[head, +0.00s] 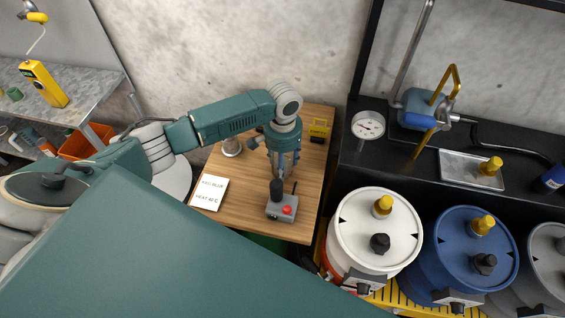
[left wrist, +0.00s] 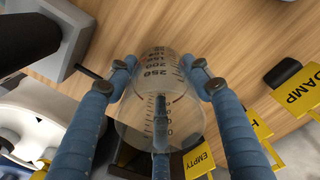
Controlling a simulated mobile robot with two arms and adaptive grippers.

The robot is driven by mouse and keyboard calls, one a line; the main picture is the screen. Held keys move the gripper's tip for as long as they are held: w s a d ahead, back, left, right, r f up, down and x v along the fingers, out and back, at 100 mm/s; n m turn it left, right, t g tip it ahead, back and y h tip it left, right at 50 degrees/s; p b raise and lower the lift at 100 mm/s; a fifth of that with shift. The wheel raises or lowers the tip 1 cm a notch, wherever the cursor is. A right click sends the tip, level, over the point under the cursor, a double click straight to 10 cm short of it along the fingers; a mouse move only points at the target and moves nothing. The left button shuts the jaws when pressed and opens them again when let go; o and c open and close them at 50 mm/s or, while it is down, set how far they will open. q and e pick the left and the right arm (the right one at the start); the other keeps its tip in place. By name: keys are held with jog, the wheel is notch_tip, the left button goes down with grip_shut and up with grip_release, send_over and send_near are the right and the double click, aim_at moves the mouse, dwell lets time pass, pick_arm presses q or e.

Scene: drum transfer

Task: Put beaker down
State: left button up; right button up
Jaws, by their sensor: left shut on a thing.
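A clear beaker (left wrist: 160,88) with printed volume marks fills the middle of the left wrist view. The blue fingers of my left gripper (left wrist: 160,78) are on either side of it, shut on it. In the head view my left gripper (head: 283,165) points down over the wooden table (head: 235,215), behind the grey box with the red button. The beaker is hard to make out there. I cannot tell whether its base touches the table. My right gripper is not in view.
The grey box (head: 282,207) with a black knob stands close to the gripper. A white card (head: 210,194), a small glass vessel (head: 231,147) and a yellow item (head: 319,128) are also on the table. White (head: 360,225) and blue (head: 468,250) drums stand to the right.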

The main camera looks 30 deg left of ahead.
pick_arm(q)
jog(key=shift+r, duration=0.1)
notch_tip(320, 180, up, 20)
jog(key=b, duration=0.1)
jog(key=s+d+r+n, duration=0.1)
jog(key=s+d+r, duration=0.15)
jog(key=s, duration=0.45)
jog(key=s+d+r+n, duration=0.15)
jog(key=s+d, duration=0.25)
jog(key=s, duration=0.4)
jog(key=m, duration=0.3)
send_over(259, 184)
notch_tip(259, 184, down, 4)
jog(key=shift+n, duration=0.25)
notch_tip(259, 184, down, 15)
jog(key=shift+f, duration=2.5)
jog(key=shift+f, duration=0.15)
jog(key=o, duration=1.2)
jog(key=shift+c, duration=0.2)
